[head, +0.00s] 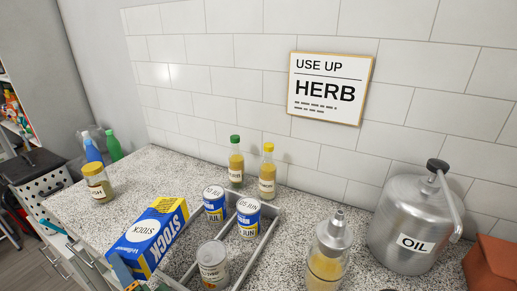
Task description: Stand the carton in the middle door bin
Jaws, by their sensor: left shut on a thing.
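The carton (145,242) is blue, white and yellow and marked STOCK. It lies tilted over the left part of the speckled counter, beside the grey divided tray. My left gripper (124,272) shows only in a small part at the bottom edge, at the carton's near end, and is shut on it. Most of the gripper is cut off by the frame. My right gripper is not in view. I cannot make out a middle door bin in this view.
The grey divided tray (262,238) holds blue date-marked cans (215,208) and a pale can (213,268). Two bottles (267,175) stand behind it. A jar (97,184) stands left; a glass bottle (326,262) and steel OIL can (408,222) stand right.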

